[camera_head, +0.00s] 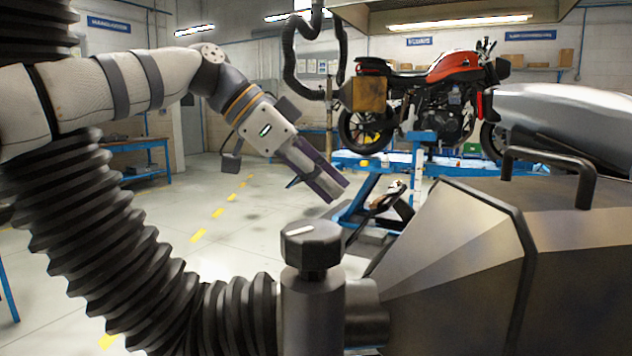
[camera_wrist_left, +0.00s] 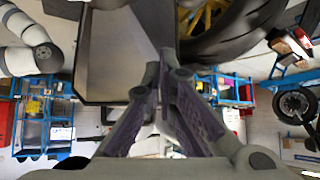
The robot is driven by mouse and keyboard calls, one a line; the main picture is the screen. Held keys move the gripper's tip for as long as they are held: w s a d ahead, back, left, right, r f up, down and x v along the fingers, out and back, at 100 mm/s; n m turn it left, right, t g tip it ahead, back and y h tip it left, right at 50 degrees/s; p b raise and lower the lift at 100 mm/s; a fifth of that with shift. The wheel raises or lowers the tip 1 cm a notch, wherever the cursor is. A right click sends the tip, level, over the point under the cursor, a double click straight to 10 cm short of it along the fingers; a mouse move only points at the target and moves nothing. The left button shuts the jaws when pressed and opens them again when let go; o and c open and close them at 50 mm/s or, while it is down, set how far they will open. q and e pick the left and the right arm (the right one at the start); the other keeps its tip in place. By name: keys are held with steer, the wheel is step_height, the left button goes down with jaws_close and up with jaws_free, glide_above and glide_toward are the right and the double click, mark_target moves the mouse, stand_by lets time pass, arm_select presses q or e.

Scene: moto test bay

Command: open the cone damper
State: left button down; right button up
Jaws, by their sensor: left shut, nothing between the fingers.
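The cone damper's black knob (camera_head: 312,243), with a pale pointer line across its top, sits on a dark upright cylinder (camera_head: 312,318) in the front middle of the head view. The cylinder stands where a black ribbed hose meets the narrow end of the grey metal cone (camera_head: 450,240). My left gripper (camera_head: 338,190) is shut and empty. It appears above the knob in the picture, apart from it, with its fingers angled down to the right. In the left wrist view its purple fingers (camera_wrist_left: 166,72) converge. The knob is not clear there, and my right gripper is not in view.
The ribbed black hose (camera_head: 110,240) fills the left foreground. A black handle (camera_head: 550,162) rises from the cone's top. A red motorcycle (camera_head: 440,85) stands on a blue lift (camera_head: 385,163) behind. Open floor lies at the middle left.

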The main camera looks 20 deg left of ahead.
arm_select(q)
steer(key=f, duration=0.5)
steer(key=shift+w+d+f+p, duration=0.1)
steer(key=shift+d+f+p, duration=0.15)
steer(key=shift+d+p, duration=0.1)
steer(key=shift+w+a+f, duration=0.1)
steer(key=shift+w, duration=0.05)
